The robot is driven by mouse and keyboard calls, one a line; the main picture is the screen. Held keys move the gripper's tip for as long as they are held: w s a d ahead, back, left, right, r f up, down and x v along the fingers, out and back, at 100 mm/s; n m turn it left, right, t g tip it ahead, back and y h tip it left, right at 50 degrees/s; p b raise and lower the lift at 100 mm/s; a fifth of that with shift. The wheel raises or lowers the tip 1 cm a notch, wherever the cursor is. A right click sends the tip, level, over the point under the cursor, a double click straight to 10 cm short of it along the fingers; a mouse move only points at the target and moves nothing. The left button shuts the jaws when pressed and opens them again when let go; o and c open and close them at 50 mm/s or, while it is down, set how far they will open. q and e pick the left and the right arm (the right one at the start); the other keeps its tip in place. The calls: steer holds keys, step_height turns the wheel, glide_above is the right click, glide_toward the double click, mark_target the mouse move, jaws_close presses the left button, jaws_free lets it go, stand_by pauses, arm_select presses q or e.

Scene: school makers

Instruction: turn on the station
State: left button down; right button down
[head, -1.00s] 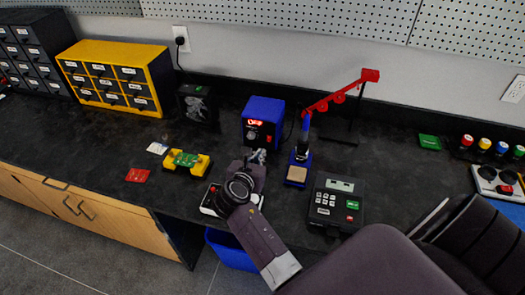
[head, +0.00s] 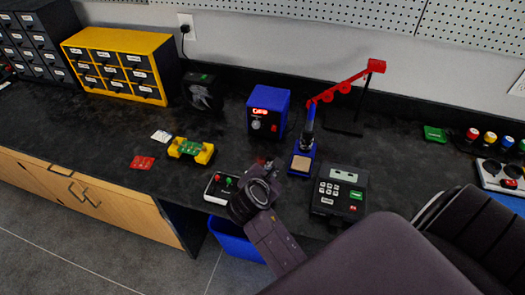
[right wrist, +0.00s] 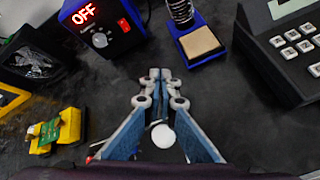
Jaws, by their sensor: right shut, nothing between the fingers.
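The station is a blue box (head: 268,110) at the back middle of the bench, with a lit red display, a round knob and a small red switch on its front. In the right wrist view the station (right wrist: 103,30) shows OFF, and its red switch (right wrist: 124,25) is on the right of the front. My right gripper (head: 266,164) is in front of the station, apart from it. In the right wrist view the fingertips (right wrist: 160,75) are together with nothing between them, below and right of the switch. My left gripper is not in view.
A soldering iron stand (head: 302,158) is just right of the station, with a black keypad box (head: 338,196) nearer. A yellow holder with a green board (head: 191,150) is left. A joystick box (head: 219,188) lies beside my gripper. Bench left of the station is partly clear.

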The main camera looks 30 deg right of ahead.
steer(key=s+a+f+m+y, duration=0.1)
steer(key=s+m, duration=0.1)
steer(key=s, duration=0.1)
steer(key=s+f+m+g+y, duration=0.1)
steer(key=s+m, duration=0.2)
steer(key=s+a+f+m+y, duration=0.1)
steer(key=s+m, duration=0.1)
steer(key=m, duration=0.1)
steer(key=shift+s+a+f+g, duration=0.3)
steer(key=shift+s+f, duration=0.1)
steer(key=s+a+f+m+g+y, duration=0.25)
steer(key=s+a+m+y, duration=0.25)
steer(key=s+a+m, duration=0.6)
steer(key=s+d+f+n+g, duration=0.1)
steer(key=s+f, duration=0.1)
steer(key=f, duration=1.1)
steer(key=s+d+f, duration=0.1)
steer(key=s+f, duration=0.2)
steer(key=f, duration=1)
steer(key=s+d+f+g, duration=0.1)
steer(key=s+d+f, duration=0.1)
steer(key=s+f, duration=1.2)
steer(key=shift+s+d+f, duration=0.15)
steer(key=shift+s+d, duration=0.25)
steer(key=shift+s, duration=0.65)
steer(key=shift+s, duration=0.1)
